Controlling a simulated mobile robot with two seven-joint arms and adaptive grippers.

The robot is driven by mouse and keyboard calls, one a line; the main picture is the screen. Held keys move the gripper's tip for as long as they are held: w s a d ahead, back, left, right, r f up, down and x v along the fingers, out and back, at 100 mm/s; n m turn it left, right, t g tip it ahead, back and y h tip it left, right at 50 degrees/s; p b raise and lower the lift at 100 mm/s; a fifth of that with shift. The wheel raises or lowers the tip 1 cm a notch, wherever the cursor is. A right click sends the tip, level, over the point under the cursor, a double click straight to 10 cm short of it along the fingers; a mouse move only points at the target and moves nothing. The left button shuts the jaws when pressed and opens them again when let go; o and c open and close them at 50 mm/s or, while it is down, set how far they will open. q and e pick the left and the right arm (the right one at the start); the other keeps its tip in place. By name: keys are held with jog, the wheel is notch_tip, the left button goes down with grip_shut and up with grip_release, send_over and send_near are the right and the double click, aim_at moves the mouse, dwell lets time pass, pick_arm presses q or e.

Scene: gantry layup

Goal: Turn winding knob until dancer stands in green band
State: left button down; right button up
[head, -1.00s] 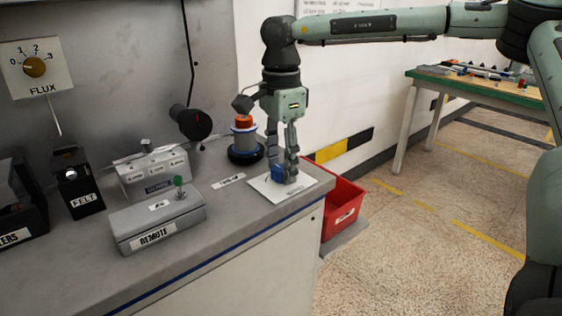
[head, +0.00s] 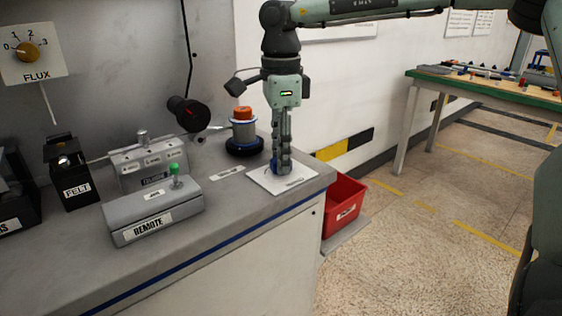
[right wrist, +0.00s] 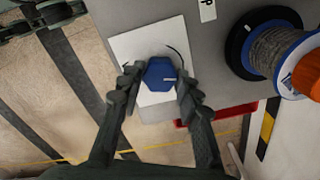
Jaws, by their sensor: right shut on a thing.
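The winding knob is blue and faceted with a white pointer line; in the right wrist view the knob (right wrist: 159,75) sits on a white plate (right wrist: 122,46) with a curved black mark. In the head view the plate (head: 263,180) lies at the bench's right corner, and the knob is mostly hidden by my fingers. My right gripper (head: 281,168) points straight down and is shut on the knob; its fingertips (right wrist: 156,84) flank it on both sides in the wrist view. I cannot make out a dancer or a green band. My left gripper is out of view.
A spool (head: 243,134) with an orange top stands just behind the plate. A grey remote box (head: 152,213) with a green-tipped lever, a labelled grey box (head: 150,165) and a black roller (head: 188,114) are to the left. A red bin (head: 343,205) stands beside the bench's right end.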

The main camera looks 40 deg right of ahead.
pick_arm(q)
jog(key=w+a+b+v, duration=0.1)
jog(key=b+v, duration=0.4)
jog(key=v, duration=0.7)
pick_arm(e)
jog(key=m, duration=0.9)
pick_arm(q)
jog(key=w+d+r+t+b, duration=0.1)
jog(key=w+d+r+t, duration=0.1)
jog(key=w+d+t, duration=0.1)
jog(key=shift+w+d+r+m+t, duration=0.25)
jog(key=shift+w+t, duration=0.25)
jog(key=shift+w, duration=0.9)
pick_arm(e)
jog(key=shift+r+m, duration=0.1)
jog(key=shift+m, duration=1.7)
jog(key=o, duration=1.1)
jog(key=shift+o, duration=0.2)
notch_tip(320, 180, up, 12)
